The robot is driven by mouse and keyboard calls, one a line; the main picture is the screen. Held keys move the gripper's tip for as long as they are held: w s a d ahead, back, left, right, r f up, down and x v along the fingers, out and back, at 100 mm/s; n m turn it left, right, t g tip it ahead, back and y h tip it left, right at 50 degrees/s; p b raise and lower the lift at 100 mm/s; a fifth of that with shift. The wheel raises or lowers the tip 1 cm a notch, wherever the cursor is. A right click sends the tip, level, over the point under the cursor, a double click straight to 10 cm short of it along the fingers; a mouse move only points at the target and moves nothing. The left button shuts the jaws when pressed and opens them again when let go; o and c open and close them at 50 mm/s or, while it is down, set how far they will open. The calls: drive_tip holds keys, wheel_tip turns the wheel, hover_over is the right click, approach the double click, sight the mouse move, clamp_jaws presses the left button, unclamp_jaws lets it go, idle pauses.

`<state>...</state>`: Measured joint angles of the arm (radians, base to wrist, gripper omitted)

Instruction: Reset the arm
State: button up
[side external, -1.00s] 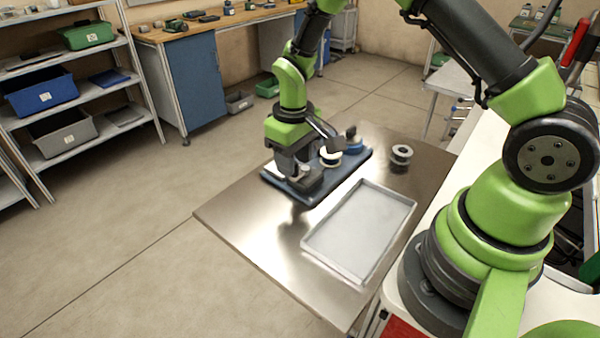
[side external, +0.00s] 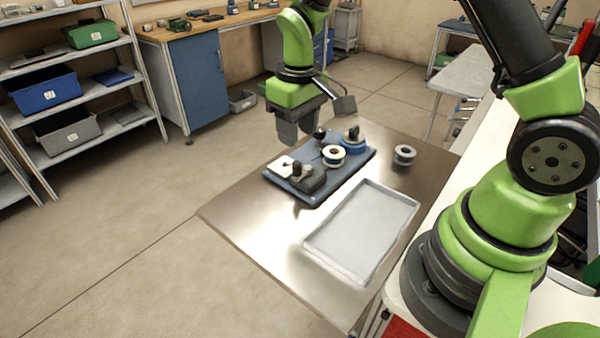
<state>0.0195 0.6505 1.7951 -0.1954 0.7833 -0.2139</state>
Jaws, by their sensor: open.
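My gripper (side external: 290,138) hangs above and to the left of the blue board (side external: 322,192), well clear of it, pointing down. It is open and I see nothing in it. The board lies on the metal table and carries a dark block with a knob (side external: 311,181), a pale piece at its left end (side external: 281,166), a white-and-yellow reel (side external: 333,157) and a blue reel (side external: 352,139). A grey reel (side external: 404,155) stands apart on the table, right of the board.
An empty grey tray (side external: 318,240) lies on the metal table (side external: 240,215) in front of the board. The table's left side is bare. A shelf with bins (side external: 47,92) and a workbench (side external: 196,80) stand behind on the floor.

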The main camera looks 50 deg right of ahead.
drive_tip(key=s+a+r+m+t+y, duration=0.1)
drive_tip(key=s+r+t, duration=0.1)
drive_tip(key=s+r, duration=0.35)
drive_tip(key=s+a+r+m+t, duration=0.1)
drive_tip(key=s+r+t, duration=0.1)
drive_tip(key=r, duration=0.7)
drive_tip(key=s+a+r+m+t+y, duration=0.1)
drive_tip(key=s+r+t, duration=0.2)
drive_tip(key=s, duration=0.8)
drive_tip(key=shift+a+m, duration=0.15)
drive_tip(key=shift+m, duration=0.25)
